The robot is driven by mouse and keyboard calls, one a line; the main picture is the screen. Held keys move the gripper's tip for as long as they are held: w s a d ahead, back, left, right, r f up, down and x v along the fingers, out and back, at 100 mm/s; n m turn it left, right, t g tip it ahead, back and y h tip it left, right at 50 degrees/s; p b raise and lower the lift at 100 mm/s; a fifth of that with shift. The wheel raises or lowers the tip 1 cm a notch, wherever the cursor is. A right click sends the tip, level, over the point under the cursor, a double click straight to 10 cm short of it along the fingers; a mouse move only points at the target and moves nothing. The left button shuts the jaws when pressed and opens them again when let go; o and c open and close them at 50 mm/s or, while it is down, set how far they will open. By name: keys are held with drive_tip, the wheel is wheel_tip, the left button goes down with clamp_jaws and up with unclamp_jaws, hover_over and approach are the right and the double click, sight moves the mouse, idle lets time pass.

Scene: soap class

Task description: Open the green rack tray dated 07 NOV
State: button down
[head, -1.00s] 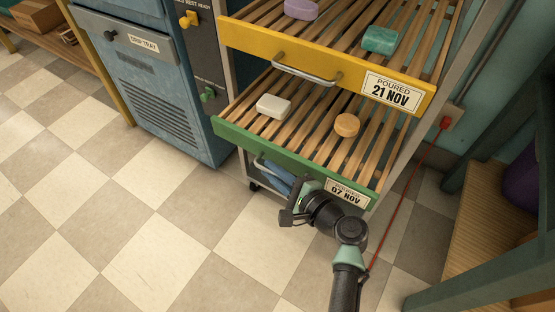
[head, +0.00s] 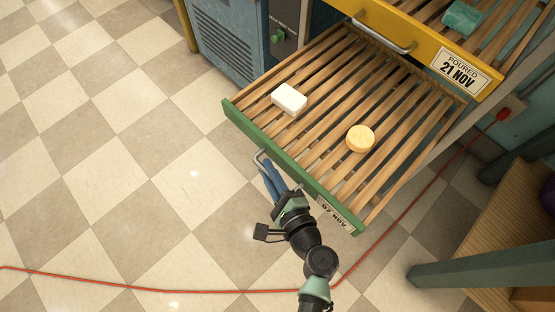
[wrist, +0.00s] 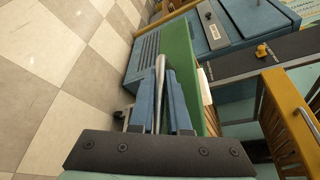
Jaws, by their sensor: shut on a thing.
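The green rack tray (head: 290,160) dated 07 NOV is pulled well out from the rack in the head view. Its slatted wooden bed holds a white soap bar (head: 289,99) and a round orange soap (head: 360,139). Its date label (head: 334,213) is partly hidden by my arm. My gripper (head: 268,170) is at the left part of the green front, its blue fingers shut on the metal handle (head: 259,157). In the wrist view the handle (wrist: 160,75) runs between the two fingers, beside the green front (wrist: 180,55).
The yellow tray (head: 420,52), labelled 21 NOV, sits above and further back, with a teal soap (head: 461,16) on it. A blue cabinet (head: 226,40) stands behind at left. A red cable (head: 200,291) crosses the floor. The checkered floor at left is clear.

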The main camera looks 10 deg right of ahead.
drive_tip(key=shift+s, duration=0.1)
drive_tip(key=c, duration=0.9)
unclamp_jaws()
drive_tip(key=p+v, duration=0.3)
drive_tip(key=v, duration=1)
drive_tip(key=shift+a+f, duration=0.1)
drive_tip(key=shift+f, duration=0.05)
